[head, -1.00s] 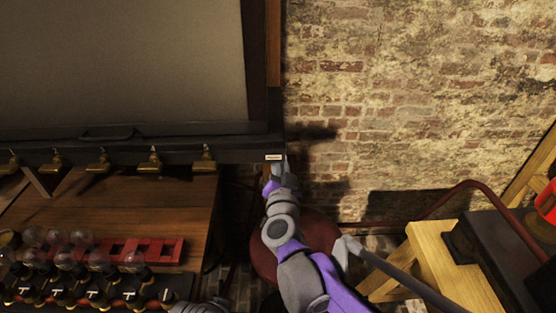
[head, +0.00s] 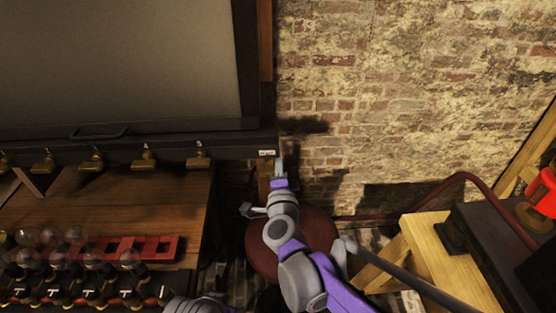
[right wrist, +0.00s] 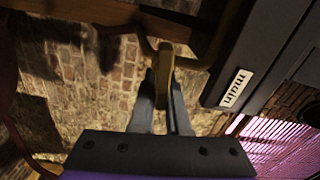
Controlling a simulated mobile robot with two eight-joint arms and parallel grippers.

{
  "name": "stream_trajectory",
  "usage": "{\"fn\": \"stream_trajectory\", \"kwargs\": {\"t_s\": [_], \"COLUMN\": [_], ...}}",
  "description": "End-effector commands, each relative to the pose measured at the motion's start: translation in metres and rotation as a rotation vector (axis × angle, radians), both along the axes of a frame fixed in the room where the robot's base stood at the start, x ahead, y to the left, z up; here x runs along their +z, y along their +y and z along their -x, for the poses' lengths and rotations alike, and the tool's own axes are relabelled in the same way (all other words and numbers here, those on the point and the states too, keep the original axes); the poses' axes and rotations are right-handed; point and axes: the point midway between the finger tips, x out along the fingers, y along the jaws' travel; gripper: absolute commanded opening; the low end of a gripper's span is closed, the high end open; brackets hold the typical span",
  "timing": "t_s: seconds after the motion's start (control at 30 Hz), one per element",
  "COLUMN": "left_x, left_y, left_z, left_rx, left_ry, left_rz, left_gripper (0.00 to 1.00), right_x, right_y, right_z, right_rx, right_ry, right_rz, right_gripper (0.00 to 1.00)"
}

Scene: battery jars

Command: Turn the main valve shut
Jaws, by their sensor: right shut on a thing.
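The label also shows in the head view (head: 267,153), at the right end of the dark rail. My right gripper (head: 279,164) is at the rail's end just below the label. In the right wrist view its fingers (right wrist: 164,92) are shut on the lever, one on each side. In the head view the lever is hidden or too small to tell. My left gripper is not in view.
Several brass taps (head: 198,156) line the rail left of the label. Glass jars (head: 88,257) and a red rack (head: 150,249) stand on the wooden bench at lower left. A round red stool (head: 318,232) is below my right arm. A wooden stand (head: 440,265) is at right.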

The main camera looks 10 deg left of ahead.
Motion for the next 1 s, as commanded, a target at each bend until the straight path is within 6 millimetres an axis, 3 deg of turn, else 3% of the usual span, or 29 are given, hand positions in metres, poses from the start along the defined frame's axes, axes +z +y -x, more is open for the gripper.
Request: {"fn": "stream_trajectory", "kwargs": {"t_s": [0.3, 0.87, 0.9, 1.0], "left_x": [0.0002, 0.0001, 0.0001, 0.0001], "left_y": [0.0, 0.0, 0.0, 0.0], "left_z": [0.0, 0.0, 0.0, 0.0], "left_rx": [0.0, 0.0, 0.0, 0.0], "left_ry": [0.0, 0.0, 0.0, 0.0], "left_rz": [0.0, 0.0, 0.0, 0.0], "left_gripper": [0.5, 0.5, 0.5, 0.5], "right_x": [-0.0033, -0.0041, -0.0041, -0.004], "right_y": [-0.0004, -0.0003, -0.0003, -0.0003], "right_z": [0.0, 0.0001, 0.0001, 0.0001], "right_rx": [0.0, 0.0, 0.0, 0.0], "right_ry": [0.034, 0.041, 0.041, 0.041], "right_rz": [-0.118, -0.142, -0.142, -0.142], "right_gripper": [0.0, 0.0, 0.21, 0.39]}}
